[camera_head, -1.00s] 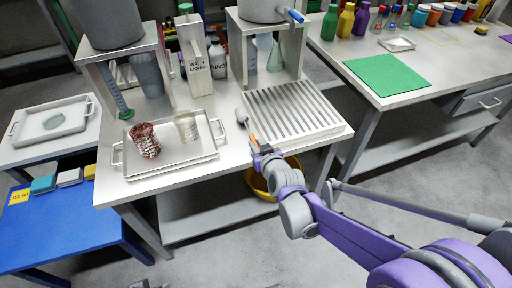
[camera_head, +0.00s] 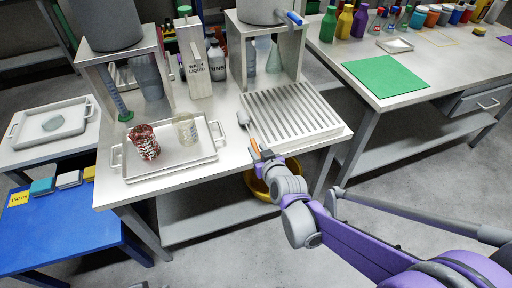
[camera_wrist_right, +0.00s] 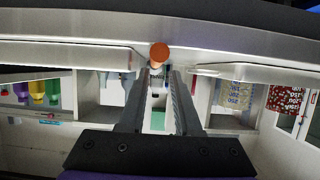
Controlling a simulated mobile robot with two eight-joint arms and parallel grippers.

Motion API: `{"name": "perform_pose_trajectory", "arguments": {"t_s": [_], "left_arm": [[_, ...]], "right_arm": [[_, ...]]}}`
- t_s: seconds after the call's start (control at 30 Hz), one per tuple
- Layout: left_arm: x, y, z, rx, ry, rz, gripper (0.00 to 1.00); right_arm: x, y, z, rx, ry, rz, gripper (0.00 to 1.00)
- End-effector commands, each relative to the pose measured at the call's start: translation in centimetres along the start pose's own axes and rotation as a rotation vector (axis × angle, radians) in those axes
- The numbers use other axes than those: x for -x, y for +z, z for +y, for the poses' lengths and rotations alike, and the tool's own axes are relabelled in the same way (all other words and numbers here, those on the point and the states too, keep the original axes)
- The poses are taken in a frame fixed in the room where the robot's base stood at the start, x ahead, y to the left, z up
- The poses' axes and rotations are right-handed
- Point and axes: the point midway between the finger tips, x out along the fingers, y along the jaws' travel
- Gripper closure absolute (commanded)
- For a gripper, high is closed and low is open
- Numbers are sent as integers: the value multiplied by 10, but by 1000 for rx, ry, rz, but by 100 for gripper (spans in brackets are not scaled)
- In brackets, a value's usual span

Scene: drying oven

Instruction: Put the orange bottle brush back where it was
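The orange bottle brush (camera_head: 254,143) is on the steel table between the tray and the ridged rack, its grey head (camera_head: 243,118) pointing back and its orange handle toward the front edge. In the right wrist view its round orange end (camera_wrist_right: 159,52) faces the camera, just beyond the fingertips. My right gripper (camera_head: 260,151) is at the handle end, at the table's front edge. In the wrist view its two fingers (camera_wrist_right: 160,80) stand apart with a gap between them; I see no contact with the handle. My left gripper is out of view.
The ridged rack (camera_head: 306,128) is right of the brush. Left is a metal tray (camera_head: 187,168) with a red-patterned beaker (camera_head: 144,142) and a clear beaker (camera_head: 186,128). A yellow bowl (camera_head: 256,188) is below.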

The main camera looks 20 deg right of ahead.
Motion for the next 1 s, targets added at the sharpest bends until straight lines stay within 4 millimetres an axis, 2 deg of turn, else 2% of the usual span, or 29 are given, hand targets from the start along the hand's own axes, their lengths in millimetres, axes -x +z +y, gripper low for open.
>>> {"name": "perform_pose_trajectory", "arguments": {"t_s": [0.1,0.3,0.4,0.63,0.77,0.87,1.0], "left_arm": [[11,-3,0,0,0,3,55],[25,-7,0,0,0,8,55],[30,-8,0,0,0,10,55],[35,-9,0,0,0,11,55],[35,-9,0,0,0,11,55],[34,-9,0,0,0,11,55],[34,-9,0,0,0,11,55]], "right_arm": [[29,-3,0,-2,1,1,68],[72,-2,0,-2,1,1,68],[86,-2,0,-2,1,1,68],[108,5,-4,-2,-12,-36,68],[136,33,-16,-5,-52,-198,68],[173,66,-22,-9,-63,-378,68],[225,108,-19,-16,-32,-606,68]]}}
